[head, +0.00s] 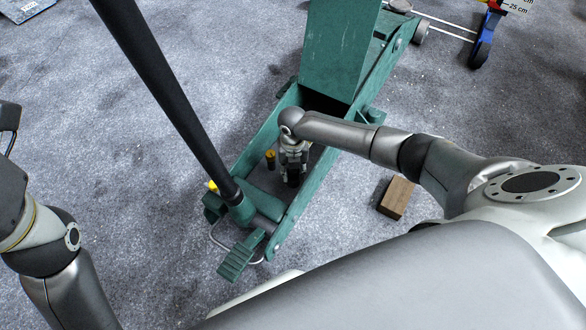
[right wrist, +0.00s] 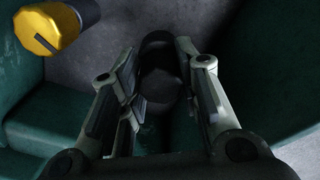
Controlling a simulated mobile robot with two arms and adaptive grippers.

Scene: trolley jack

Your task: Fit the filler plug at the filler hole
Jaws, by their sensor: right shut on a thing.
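The green trolley jack (head: 330,45) stands on the carpet with its long black handle (head: 165,85) leaning up to the left. My right gripper (head: 293,172) points down inside the jack's frame. In the right wrist view, its fingers (right wrist: 160,95) are shut on a dark round thing, apparently the filler plug (right wrist: 160,82). It is too dark to make out its shape well. The filler hole cannot be made out. My left arm shows at the left edge of the head view, but its gripper is out of the picture.
A yellow-capped post (head: 270,155) stands close left of my right gripper, and also shows in the right wrist view (right wrist: 38,30). The green frame walls are close on both sides. A brown wooden block (head: 396,197) lies on the carpet to the right.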

